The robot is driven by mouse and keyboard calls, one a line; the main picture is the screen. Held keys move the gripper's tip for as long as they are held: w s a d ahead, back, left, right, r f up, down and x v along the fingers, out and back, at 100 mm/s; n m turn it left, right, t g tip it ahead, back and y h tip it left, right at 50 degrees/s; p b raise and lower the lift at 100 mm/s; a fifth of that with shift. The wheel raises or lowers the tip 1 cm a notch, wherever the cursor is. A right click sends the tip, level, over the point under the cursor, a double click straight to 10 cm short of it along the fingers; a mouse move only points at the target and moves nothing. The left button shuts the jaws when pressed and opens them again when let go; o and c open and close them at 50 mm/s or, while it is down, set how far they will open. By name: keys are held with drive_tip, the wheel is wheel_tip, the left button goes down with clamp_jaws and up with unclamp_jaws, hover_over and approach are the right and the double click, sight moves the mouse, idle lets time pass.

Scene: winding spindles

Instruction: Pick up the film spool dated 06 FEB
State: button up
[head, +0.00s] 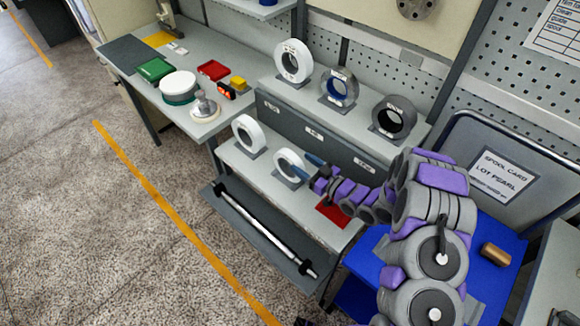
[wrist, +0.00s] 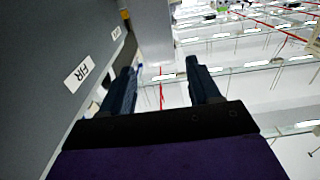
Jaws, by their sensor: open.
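Several film spools stand on two shelf levels in the head view, and their small date labels are too small to read, so I cannot tell which is 06 FEB. The upper shelf holds a white spool (head: 282,61), a grey spool with a blue core (head: 327,84) and a dark spool (head: 381,117). The lower shelf holds a white spool (head: 239,135) and a second pale spool (head: 280,167). My gripper (head: 307,166) is just right of that second pale spool; contact is unclear. In the wrist view its jaws (wrist: 163,88) are open and empty.
A red pad (head: 332,213) lies on the lower shelf under my arm. A grey panel with labels (wrist: 80,74) stands close left of the jaws. A metal rod (head: 265,230) lies below. A side table (head: 135,86) with trays is at left; a blue cart (head: 490,285) at right.

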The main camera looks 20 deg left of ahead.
sight(294, 157)
drive_tip(key=shift+w+a+f, duration=0.1)
drive_tip(key=shift+a, duration=0.75)
drive_tip(key=shift+w+a+r+b, duration=0.3)
drive_tip(key=shift+a+b, duration=0.05)
drive_tip(key=shift+b, duration=0.3)
drive_tip(key=shift+w+a, duration=0.35)
drive_tip(key=shift+a, duration=0.2)
drive_tip(key=shift+w+a+f, duration=0.1)
drive_tip(key=shift+a+f, duration=0.1)
drive_tip(key=shift+a, duration=1)
drive_tip(key=shift+d+r, duration=0.25)
drive_tip(key=shift+d, duration=0.6)
drive_tip(key=c, duration=0.6)
drive_tip(key=shift+a, duration=0.1)
drive_tip(key=shift+c, duration=1.4)
drive_tip(key=shift+a+f, duration=0.15)
drive_tip(key=shift+a, duration=0.3)
clamp_jaws()
drive_tip(key=shift+d, duration=0.1)
